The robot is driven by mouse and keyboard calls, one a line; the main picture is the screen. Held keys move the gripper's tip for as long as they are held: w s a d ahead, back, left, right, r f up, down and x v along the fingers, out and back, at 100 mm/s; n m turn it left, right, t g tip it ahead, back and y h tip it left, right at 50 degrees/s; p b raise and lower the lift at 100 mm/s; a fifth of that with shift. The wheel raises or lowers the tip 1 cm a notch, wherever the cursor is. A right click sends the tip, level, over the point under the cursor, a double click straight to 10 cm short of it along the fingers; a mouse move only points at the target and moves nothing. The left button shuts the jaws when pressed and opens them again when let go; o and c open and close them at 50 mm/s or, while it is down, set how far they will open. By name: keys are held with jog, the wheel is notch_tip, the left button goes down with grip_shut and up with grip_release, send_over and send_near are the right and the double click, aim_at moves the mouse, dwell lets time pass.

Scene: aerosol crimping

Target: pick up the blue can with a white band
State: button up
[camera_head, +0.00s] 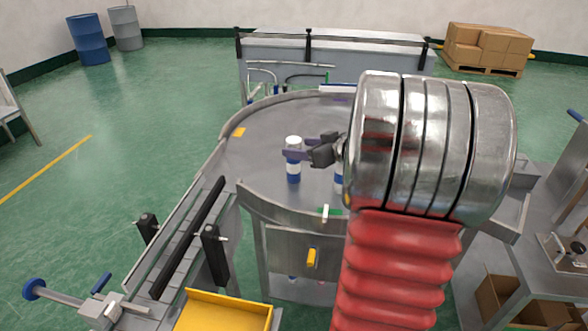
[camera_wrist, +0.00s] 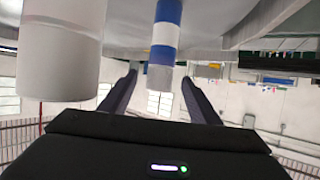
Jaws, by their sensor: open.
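The blue can with a white band (camera_head: 293,174) stands upright on the round steel table, its pale cap on top. My gripper (camera_head: 298,154) is open at the can's upper part, and a dark finger crosses in front of it. In the wrist view, which looks upside down, the can (camera_wrist: 166,38) is between the lines of the two open fingers (camera_wrist: 158,92). I see no finger touching it, and the gap to it is hard to judge. A second blue can (camera_head: 339,173) stands just to the right, partly hidden by my arm.
The round steel table (camera_head: 225,160) has a raised rim and free room left of the cans. A large pale cylinder (camera_wrist: 62,45) is close at the left in the wrist view. A conveyor (camera_head: 180,240) and a yellow tray (camera_head: 222,312) are at the front left.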

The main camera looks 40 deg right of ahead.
jog(key=shift+w+f, duration=0.25)
jog(key=shift+w, duration=0.3)
grip_shut()
dwell(0.6)
